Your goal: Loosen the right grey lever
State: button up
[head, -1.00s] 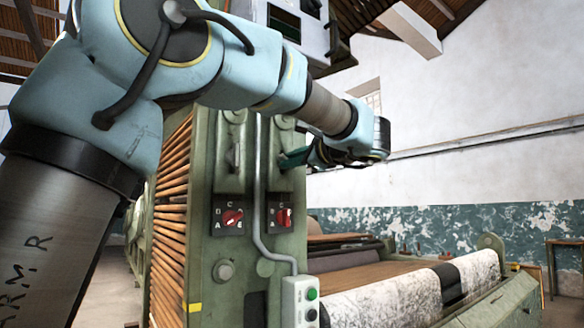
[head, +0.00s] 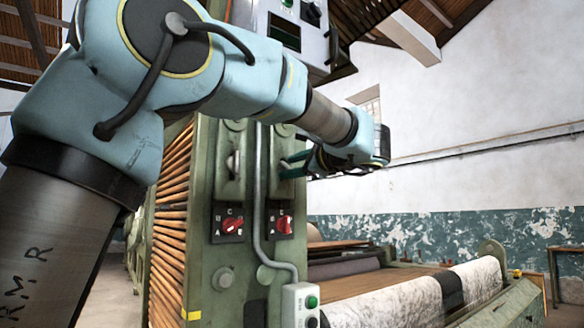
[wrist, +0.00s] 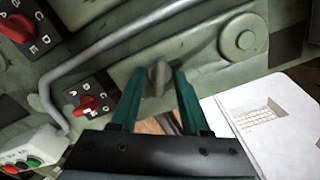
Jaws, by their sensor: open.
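The right grey lever (wrist: 157,78) is a small dark grey handle on the green machine panel in the wrist view. It stands between the two teal fingers of my gripper (wrist: 159,71), with a visible gap on each side. My gripper is open at the panel and does not grip the lever. Another grey lever (head: 233,164) stands upright on the left plate.
Red rotary knobs (head: 232,225) (head: 284,225) sit below the levers. A grey conduit (head: 257,200) runs between the plates to a button box (head: 301,303). A white page (wrist: 255,125) shows at the wrist view's right. Rollers and fabric (head: 385,300) lie at the right.

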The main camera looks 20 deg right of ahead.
jog(key=s+d+b, duration=0.1)
jog(key=s+d, duration=0.1)
jog(key=s, duration=0.8)
jog(key=shift+s, duration=0.3)
